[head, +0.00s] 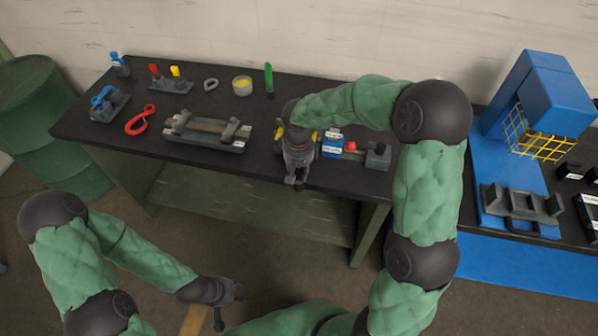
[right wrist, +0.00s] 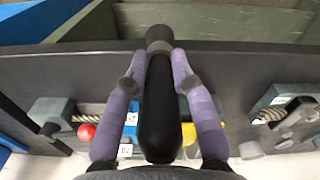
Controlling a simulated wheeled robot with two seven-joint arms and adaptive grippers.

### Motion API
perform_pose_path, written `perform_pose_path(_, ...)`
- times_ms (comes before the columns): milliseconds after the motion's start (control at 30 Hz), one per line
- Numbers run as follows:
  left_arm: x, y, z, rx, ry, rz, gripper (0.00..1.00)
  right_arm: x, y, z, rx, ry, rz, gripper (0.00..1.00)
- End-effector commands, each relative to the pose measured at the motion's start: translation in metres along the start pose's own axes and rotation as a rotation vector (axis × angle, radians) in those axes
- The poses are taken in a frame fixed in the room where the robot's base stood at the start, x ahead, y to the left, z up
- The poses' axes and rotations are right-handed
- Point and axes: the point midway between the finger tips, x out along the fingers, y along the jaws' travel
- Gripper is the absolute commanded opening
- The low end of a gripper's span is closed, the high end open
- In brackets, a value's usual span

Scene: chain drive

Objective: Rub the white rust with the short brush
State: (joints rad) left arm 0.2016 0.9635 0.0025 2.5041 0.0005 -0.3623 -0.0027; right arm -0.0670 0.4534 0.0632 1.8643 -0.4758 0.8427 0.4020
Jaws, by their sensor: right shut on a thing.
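My right gripper (head: 297,182) is over the front edge of the dark workbench. In the right wrist view its two purple fingers (right wrist: 159,88) are closed around a thick black handle (right wrist: 160,120) with a grey band and a dark end. It may be the short brush, but I see no bristles. My left gripper (head: 232,291) hangs low over the floor, in front of the bench and away from everything on it. Its finger opening is too small to read. I cannot make out any white rust; my right arm and gripper cover part of the bench.
The workbench (head: 260,163) carries a grey clamp fixture (head: 207,132), red pliers (head: 140,121), a round tin (head: 242,86) and a green upright tool (head: 269,78). A blue labelled block (head: 332,146) and a grey block (head: 378,155) stand right of my right gripper. A blue machine (head: 550,95) is further right.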

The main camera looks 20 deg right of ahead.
Motion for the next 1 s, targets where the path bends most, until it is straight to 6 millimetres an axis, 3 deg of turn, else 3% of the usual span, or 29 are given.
perform_pose_path(467,-0.041,0.014,0.001,-0.001,0.001,0.0,0.4,-0.043,-0.001,0.0,-0.001,0.0,0.0,0.0)
perform_pose_path(800,-0.101,0.036,0.003,-0.001,0.001,0.0,0.4,-0.108,-0.001,0.0,-0.001,0.0,0.0,0.0)
perform_pose_path(1000,-0.128,0.045,0.004,-0.001,0.001,0.0,0.4,-0.136,-0.001,0.0,-0.001,0.0,0.0,0.0)
